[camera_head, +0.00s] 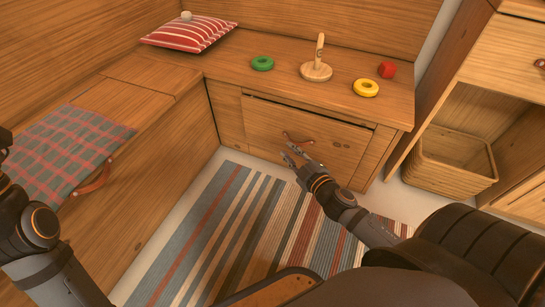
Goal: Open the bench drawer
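The bench drawer (264,122) is a wide wooden front set in the bench below its top, with a dark gap along its upper edge. It looks shut or nearly so. A brown leather pull (299,141) is fixed at its middle. My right gripper (289,151) is in front of the drawer, just below and left of the pull. Its fingers look spread, with nothing seen between them. I cannot tell whether a finger touches the pull. My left arm shows at the left edge, its gripper out of the picture.
A striped cushion (190,34) lies behind. A basket (450,165) stands right. A striped rug (220,225) covers the floor.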

